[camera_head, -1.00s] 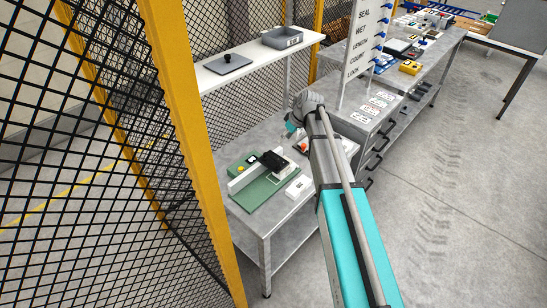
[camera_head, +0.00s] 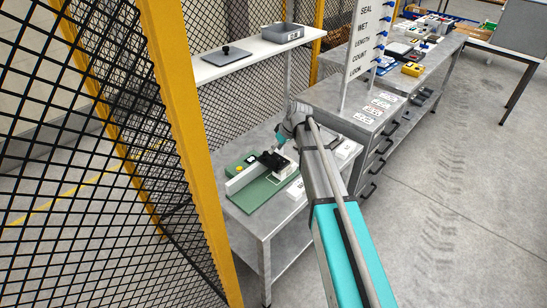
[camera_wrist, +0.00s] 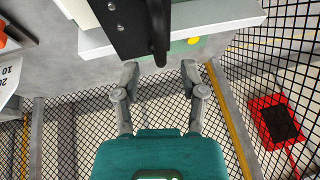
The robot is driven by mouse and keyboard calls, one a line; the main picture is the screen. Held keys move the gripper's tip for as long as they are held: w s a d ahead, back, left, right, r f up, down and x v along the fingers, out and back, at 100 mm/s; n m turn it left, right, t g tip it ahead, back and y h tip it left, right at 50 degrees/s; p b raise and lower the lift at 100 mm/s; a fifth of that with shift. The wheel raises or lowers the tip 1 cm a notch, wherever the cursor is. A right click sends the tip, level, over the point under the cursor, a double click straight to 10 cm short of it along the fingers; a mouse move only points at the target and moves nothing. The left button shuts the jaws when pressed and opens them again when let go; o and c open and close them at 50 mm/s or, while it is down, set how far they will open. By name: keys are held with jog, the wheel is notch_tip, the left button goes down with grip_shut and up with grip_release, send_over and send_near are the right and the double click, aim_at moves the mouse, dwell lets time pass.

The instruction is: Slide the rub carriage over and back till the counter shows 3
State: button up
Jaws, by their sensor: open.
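The rub carriage is a black block with a dark bar handle (camera_wrist: 160,35) at the top of the wrist view. In the head view the carriage (camera_head: 272,161) sits by a pale rail (camera_head: 243,179) on a green base (camera_head: 262,194). A yellow button (camera_head: 239,169) is on the base's far left; it also shows in the wrist view (camera_wrist: 193,41). My gripper (camera_wrist: 160,72) is open and empty, its fingertips just short of the handle, one to each side of its line. I cannot read a counter in either view.
The device stands on a grey bench (camera_head: 245,222). A white shelf (camera_head: 262,55) above it holds a grey bin (camera_head: 285,36) and a dark lidded plate (camera_head: 226,54). A yellow post (camera_head: 183,130) and black mesh stand at left. A red-framed box (camera_wrist: 277,122) lies beyond mesh.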

aim_at(273, 156)
jog(key=shift+b+x, duration=0.95)
jog(key=shift+x, duration=0.45)
jog(key=shift+c, duration=0.2)
grip_shut()
